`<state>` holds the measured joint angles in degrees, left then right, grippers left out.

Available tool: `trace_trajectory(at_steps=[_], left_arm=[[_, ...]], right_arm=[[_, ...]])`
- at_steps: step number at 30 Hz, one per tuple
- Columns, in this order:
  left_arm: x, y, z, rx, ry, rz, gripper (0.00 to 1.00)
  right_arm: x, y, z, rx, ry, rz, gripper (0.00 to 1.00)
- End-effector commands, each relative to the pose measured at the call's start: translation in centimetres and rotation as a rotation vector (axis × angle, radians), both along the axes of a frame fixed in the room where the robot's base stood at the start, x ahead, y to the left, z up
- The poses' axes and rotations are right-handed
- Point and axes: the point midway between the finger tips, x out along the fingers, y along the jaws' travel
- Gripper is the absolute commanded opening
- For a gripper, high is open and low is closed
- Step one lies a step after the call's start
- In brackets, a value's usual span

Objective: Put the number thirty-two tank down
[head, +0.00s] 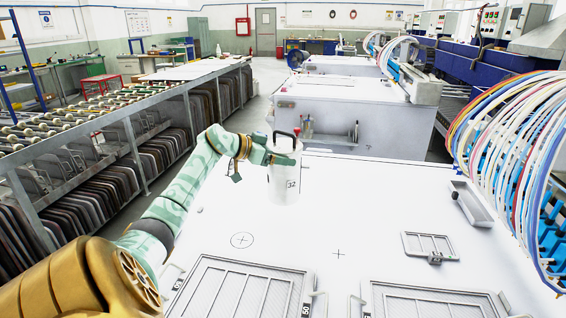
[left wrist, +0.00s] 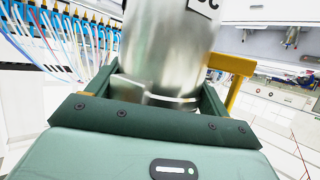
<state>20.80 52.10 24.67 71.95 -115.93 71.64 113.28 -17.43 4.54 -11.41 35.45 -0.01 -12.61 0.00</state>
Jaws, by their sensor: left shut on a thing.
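The number thirty-two tank (head: 286,188) is a pale cylinder with a black handle on top and a small "32" label low on its side. It is upright over the far part of the white bench top (head: 370,205). I cannot tell whether its base touches the surface. My left gripper (head: 283,158) is shut on the tank's upper part. In the left wrist view the tank (left wrist: 165,50) shows as a shiny metal body between the green fingers, with part of a label at the top. My right gripper is not in view.
A drawn circle with a cross (head: 242,240) and a plain cross (head: 338,254) mark the clear bench top. Framed mesh panels (head: 240,292) lie nearer. A small tray (head: 472,204) and a small grille (head: 430,246) are at right, beside bundled coloured hoses (head: 500,130).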

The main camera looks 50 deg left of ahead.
Motion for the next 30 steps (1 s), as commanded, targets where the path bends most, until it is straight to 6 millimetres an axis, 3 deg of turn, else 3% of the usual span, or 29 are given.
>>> trace_trajectory(at_steps=[8,13,26,30], left_arm=[[1.7,-5.3,-1.9,0.001,-0.014,-0.002,0.09],[2.3,-7.3,-4.7,-0.001,-0.012,0.001,0.09],[3.0,-9.5,-7.4,0.002,-0.013,0.001,0.09],[3.1,-9.9,-9.5,-0.001,-0.01,0.002,0.09]], right_arm=[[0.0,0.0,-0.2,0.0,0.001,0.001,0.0],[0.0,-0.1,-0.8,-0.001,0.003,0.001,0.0],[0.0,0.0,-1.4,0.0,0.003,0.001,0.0],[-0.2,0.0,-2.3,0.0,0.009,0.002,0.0]])
